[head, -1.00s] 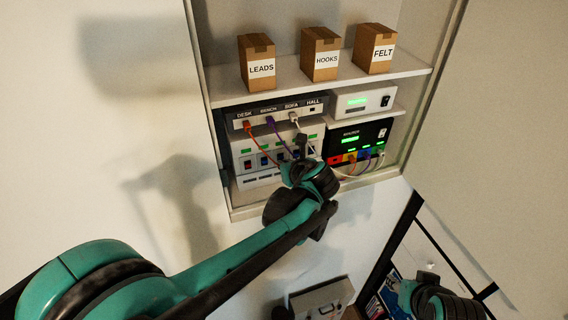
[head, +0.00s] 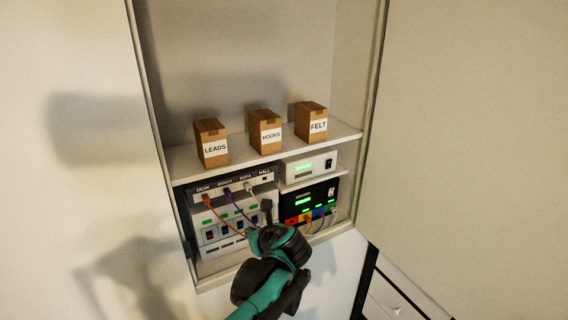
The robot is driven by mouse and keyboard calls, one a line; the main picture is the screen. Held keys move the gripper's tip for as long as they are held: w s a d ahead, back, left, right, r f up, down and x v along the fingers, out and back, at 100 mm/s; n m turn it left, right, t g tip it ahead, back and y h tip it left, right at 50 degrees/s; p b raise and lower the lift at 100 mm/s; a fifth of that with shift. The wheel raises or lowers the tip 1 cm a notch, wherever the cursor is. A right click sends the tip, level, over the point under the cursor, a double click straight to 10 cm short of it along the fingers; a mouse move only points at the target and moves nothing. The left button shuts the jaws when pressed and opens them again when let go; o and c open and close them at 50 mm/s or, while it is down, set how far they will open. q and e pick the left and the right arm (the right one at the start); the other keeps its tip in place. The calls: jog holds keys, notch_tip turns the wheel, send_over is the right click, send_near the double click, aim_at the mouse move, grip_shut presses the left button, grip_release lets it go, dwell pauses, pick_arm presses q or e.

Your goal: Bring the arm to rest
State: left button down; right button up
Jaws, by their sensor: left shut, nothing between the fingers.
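My left arm comes in from the bottom of the head view. Its dark gripper (head: 267,208) points up in front of the lower shelf, at the right edge of the switch panel (head: 228,227). The fingers are shut with nothing seen between them. They overlap the panel in the picture; whether they touch it I cannot tell. The wrist hides the panel's lower right corner. My right gripper is out of view.
An open wall cabinet holds boxes marked LEADS (head: 212,144), HOOKS (head: 265,131) and FELT (head: 311,123). Below are a labelled port strip (head: 239,182), a white unit (head: 309,165) and a black unit (head: 311,197) with coloured cables. Drawers (head: 388,297) stand lower right.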

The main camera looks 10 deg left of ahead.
pick_arm(q)
jog(key=s+a+f+n+h+b, duration=0.1)
jog(key=s+f+n+h+b, duration=0.1)
jog(key=s+f+n+b, duration=0.6)
jog(key=s+a+f+n+g+h+b, duration=0.1)
jog(key=s+f+n+b, duration=0.6)
jog(key=f, duration=1.4)
jog(key=s+a+f+n+g+h+b, duration=0.1)
jog(key=s+f+n+h+b, duration=0.2)
jog(key=s+f+n+b, duration=0.5)
notch_tip(320, 180, down, 7)
jog(key=n+b, duration=0.5)
jog(key=b, duration=0.6)
jog(key=shift+s+r+n+b, duration=0.15)
jog(key=shift+s+n+b, duration=0.15)
jog(key=shift+n+b, duration=0.1)
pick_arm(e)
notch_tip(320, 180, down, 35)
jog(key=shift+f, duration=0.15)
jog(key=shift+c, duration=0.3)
